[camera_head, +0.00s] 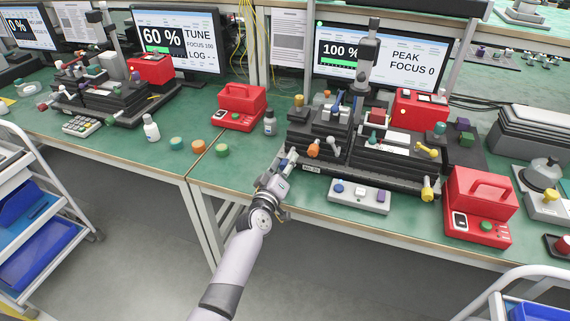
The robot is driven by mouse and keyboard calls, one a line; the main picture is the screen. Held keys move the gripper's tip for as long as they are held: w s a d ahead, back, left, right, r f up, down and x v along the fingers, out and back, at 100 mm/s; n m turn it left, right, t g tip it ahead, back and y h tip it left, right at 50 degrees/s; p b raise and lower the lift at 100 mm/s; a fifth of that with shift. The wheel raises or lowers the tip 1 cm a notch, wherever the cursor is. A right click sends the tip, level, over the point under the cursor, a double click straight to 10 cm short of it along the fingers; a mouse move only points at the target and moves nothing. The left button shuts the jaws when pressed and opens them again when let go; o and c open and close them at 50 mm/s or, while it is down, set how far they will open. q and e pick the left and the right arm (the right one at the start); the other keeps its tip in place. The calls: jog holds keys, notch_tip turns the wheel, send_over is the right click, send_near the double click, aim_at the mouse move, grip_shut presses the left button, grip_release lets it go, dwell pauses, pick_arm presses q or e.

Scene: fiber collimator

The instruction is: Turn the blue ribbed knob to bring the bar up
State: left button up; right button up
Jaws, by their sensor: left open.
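My left gripper (289,157) reaches in from the bottom and is at the front left edge of the black stage assembly (390,168), beside an orange knob (314,150). It is open, and I see nothing held in it. A blue knob (338,98) stands upright on the stepped left block of the assembly, behind and right of the gripper and apart from it. Its ribs are too small to make out. The monitor (380,58) behind reads 100 %, PEAK, FOCUS 0, with a green bar (338,63) under the number. My right gripper is out of view.
A grey button box (358,196) lies in front of the assembly. Yellow knobs (428,188) stick out at its right. Red boxes stand at left (238,107) and right (478,205). A small bottle (269,123) stands left of the assembly.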

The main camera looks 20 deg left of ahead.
pick_arm(q)
jog(key=s, duration=1.2)
jog(key=shift+a, duration=0.2)
dwell(0.9)
